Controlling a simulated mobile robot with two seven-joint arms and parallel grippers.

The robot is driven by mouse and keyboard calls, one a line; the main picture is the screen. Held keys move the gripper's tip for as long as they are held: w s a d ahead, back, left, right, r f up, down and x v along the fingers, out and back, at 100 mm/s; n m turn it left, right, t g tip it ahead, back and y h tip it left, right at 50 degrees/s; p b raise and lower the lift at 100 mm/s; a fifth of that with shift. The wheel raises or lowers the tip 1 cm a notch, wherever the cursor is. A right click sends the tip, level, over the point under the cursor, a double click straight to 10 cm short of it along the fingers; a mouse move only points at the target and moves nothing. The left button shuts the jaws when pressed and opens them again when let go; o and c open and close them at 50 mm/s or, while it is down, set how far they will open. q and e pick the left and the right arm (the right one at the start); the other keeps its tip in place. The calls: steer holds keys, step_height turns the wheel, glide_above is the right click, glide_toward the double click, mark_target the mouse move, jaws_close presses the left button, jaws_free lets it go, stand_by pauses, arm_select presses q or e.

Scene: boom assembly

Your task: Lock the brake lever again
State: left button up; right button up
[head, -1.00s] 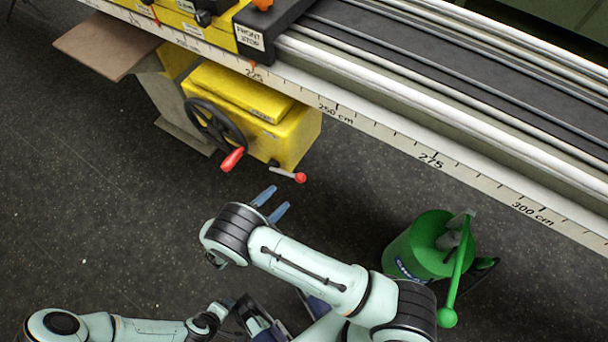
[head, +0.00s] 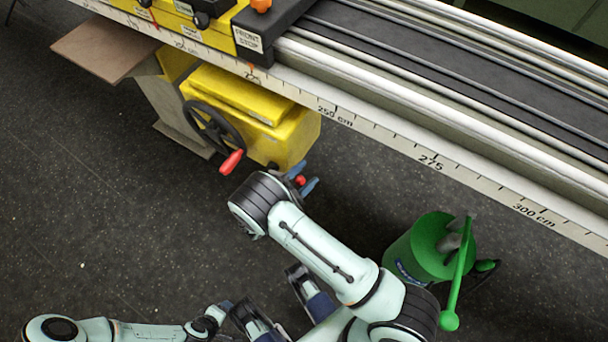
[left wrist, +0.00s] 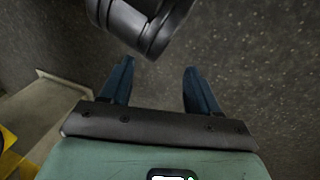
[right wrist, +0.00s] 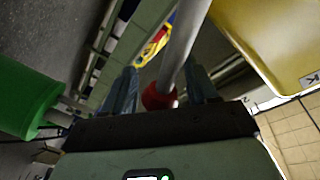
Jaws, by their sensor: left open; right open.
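The brake lever (right wrist: 182,40) is a pale metal rod ending in a red ball knob (right wrist: 160,96). In the head view the knob (head: 300,181) shows at the lower right of the yellow box (head: 292,138), and my arm hides most of the rod. My right gripper (head: 304,177) is open, with its fingers on either side of the knob. In the right wrist view the knob lies between the open fingers of the right gripper (right wrist: 162,90), near the palm; contact cannot be told. My left gripper (left wrist: 160,85) is open and empty, away from the lever.
A black handwheel (head: 213,125) with a red grip (head: 232,162) stands left of the lever. A long rail with a centimetre scale (head: 430,160) runs above. A green canister (head: 425,250) stands at the right. The dark floor at the left is clear.

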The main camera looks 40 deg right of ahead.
jaws_close()
arm_select(q)
steer(key=shift+g+h, duration=0.3)
steer(key=shift+g, duration=0.3)
steer(key=s+r+p, duration=0.1)
steer(key=s+d+r, duration=0.1)
steer(key=s+d+r+p, duration=0.1)
steer(key=s, duration=0.1)
steer(key=shift+p, duration=0.3)
arm_select(e)
steer(key=r+n, duration=0.1)
steer(key=w+r+n, duration=0.1)
steer(key=n, duration=0.1)
steer(key=w+a+r+n, duration=0.1)
steer(key=r, duration=0.1)
steer(key=shift+w+a+t+h, duration=0.1)
steer(key=shift+w+t+h, duration=0.2)
steer(key=shift+h, duration=0.1)
steer(key=shift+f, duration=0.1)
